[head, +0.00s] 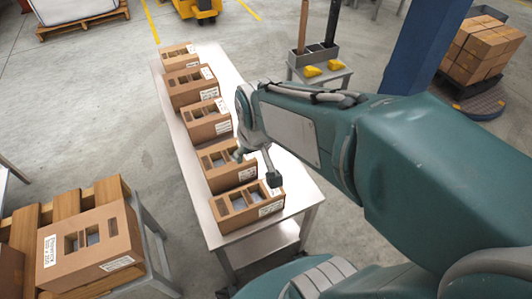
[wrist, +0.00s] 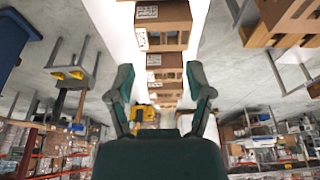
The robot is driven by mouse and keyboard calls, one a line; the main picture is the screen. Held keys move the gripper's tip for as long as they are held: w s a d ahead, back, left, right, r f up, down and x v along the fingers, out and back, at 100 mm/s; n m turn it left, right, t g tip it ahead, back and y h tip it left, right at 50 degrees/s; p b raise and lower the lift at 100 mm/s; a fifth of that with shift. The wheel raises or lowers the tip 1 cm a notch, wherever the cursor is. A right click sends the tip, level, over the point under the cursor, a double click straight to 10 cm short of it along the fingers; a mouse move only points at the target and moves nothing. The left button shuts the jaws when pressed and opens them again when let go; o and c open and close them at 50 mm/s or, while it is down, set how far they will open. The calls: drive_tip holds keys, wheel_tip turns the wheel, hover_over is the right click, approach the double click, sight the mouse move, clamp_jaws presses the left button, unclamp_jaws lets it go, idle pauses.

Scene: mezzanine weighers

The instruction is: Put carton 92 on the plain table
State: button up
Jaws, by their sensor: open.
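Several brown cartons stand in a row on a long white table (head: 297,173). The nearest carton (head: 246,209) has two square openings in its top and white labels. Behind it are a second carton (head: 218,180), a third (head: 208,131), a fourth (head: 190,103) and a fifth (head: 180,63). The label numbers are too small to read, so I cannot tell which is carton 92. My gripper (head: 257,167) is open and empty above the near end of the row. In the wrist view its two fingers (wrist: 160,95) are spread with nothing between them.
A larger labelled carton (head: 92,248) sits at lower left by a metal stand (head: 154,235). A small stand (head: 334,79) with yellow items and a grey bin is beyond my arm. A blue post (head: 418,45) and stacked boxes (head: 482,50) are at right.

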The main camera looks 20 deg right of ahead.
drive_tip(key=s+r+t, duration=0.2)
drive_tip(key=s+r, duration=0.5)
drive_tip(key=s, duration=0.1)
drive_tip(key=shift+s, duration=0.2)
drive_tip(key=shift+a, duration=0.1)
